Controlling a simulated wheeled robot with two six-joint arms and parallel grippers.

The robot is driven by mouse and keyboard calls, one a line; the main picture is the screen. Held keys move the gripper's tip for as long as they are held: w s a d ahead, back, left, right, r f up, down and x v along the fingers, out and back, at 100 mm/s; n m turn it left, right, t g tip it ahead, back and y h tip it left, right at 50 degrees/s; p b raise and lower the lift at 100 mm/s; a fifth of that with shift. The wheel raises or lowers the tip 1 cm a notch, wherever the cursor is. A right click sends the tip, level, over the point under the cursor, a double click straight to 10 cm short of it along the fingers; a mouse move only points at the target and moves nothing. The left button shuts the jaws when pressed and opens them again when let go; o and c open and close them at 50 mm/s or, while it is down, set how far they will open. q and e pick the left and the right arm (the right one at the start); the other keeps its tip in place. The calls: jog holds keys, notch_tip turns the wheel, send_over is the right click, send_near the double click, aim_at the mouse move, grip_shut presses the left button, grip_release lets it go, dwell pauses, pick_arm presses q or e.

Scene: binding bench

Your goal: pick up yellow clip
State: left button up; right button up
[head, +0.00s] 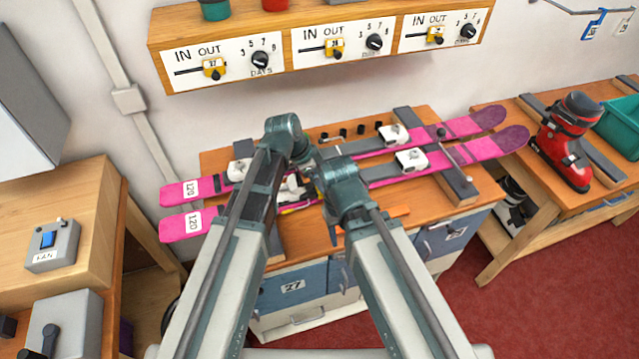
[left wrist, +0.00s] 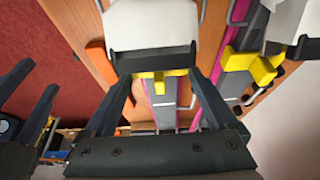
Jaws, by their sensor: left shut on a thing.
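The yellow clip (left wrist: 160,76) sits at the edge of a white binding piece with a dark band (left wrist: 150,30), in the left wrist view. My left gripper (left wrist: 163,88) has its fingers on either side of the clip and is shut on it. In the head view my left gripper (head: 300,183) is over the near ski's left part, and the arms hide much of that spot. My right gripper (left wrist: 44,72) shows at the left of the left wrist view, its two dark fingers apart with nothing seen between them.
Two pink skis (head: 182,224) lie across the wooden bench (head: 425,118), with white bindings (head: 410,160). More yellow parts (left wrist: 262,70) are by a second binding at right. A red boot (head: 566,140) stands on the right-hand bench. A dial shelf (head: 280,70) overhangs the back.

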pick_arm(q)
jog(key=shift+r, duration=0.1)
notch_tip(320, 180, up, 10)
jog(key=p, duration=1)
notch_tip(320, 180, up, 6)
jog(key=p, duration=0.6)
dwell(0.6)
